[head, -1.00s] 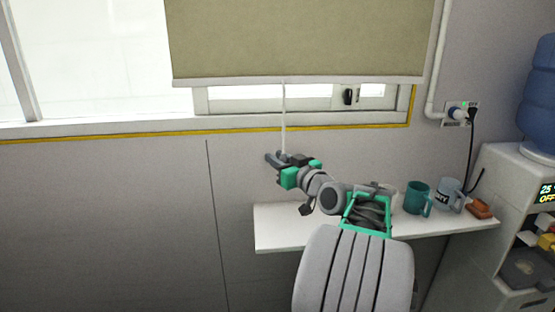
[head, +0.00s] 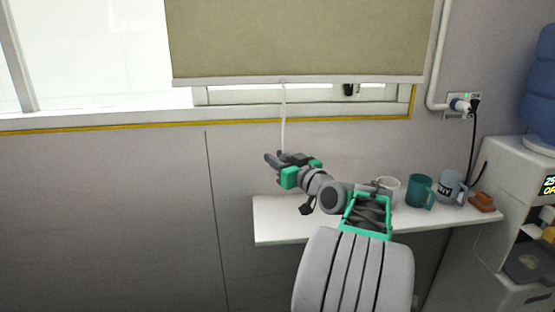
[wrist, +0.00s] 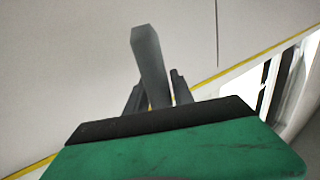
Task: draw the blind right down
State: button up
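The beige roller blind (head: 300,38) hangs partly down over the window. Its pale bottom bar (head: 240,82) is above the sill, with a strip of window bare beneath. A thin white pull cord (head: 284,115) hangs from the bar, bowed slightly, down to my gripper (head: 272,158). My gripper is beneath the bar, in front of the wall, and appears shut on the cord.
A white shelf (head: 290,225) below my gripper holds a white mug (head: 389,188), a teal mug (head: 420,188), a grey mug (head: 450,187) and a brown block (head: 481,202). A water dispenser (head: 510,185) stands at right. The wall left of my gripper is clear.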

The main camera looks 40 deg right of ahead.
jog(key=o, duration=0.3)
jog(key=s, duration=0.5)
jog(key=s+a, duration=0.1)
jog(key=s, duration=0.1)
jog(key=shift+s, duration=0.35)
